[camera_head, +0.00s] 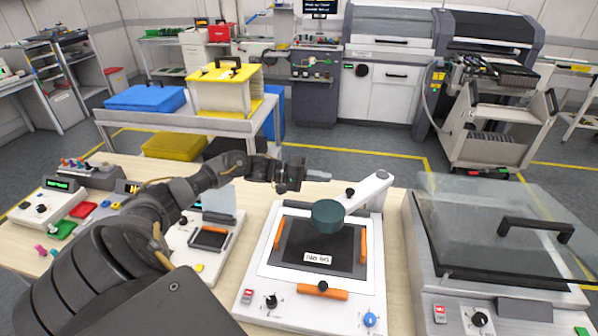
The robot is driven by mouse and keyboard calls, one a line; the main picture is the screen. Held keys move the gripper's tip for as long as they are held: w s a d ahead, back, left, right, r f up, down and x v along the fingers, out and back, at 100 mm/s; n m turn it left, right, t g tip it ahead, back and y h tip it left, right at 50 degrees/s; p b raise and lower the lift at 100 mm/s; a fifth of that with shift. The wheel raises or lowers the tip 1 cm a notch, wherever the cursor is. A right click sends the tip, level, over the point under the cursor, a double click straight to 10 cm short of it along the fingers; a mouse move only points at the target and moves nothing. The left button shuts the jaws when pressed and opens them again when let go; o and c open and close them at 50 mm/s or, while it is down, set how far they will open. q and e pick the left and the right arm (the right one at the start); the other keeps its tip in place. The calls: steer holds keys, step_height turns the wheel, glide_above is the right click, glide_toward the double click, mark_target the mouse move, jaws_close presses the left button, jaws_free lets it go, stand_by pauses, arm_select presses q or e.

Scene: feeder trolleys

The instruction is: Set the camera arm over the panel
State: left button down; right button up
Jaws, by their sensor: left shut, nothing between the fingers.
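The camera arm (369,191) is a white link at the back right of a white bench unit. It reaches toward the front left and ends in a dark green round head (327,216). In the picture the head overlaps the back part of the dark panel (318,243), which carries a white label. The panel lies between two orange bars in the white unit (262,304). My left gripper (326,177) is shut and empty, behind and a little left of the camera head, apart from it in the picture. My right gripper is out of view.
A lidded machine (490,285) with a clear cover stands right of the unit. A smaller device with a dark screen (208,238) is partly behind my left arm. Control boxes and coloured pieces lie at the left. A trolley with bins stands behind the bench.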

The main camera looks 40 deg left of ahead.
arm_select(q)
steer(key=b+v, duration=0.1)
steer(key=v, duration=0.8)
steer(key=shift+s+d, duration=0.3)
steer(key=shift+s, duration=0.15)
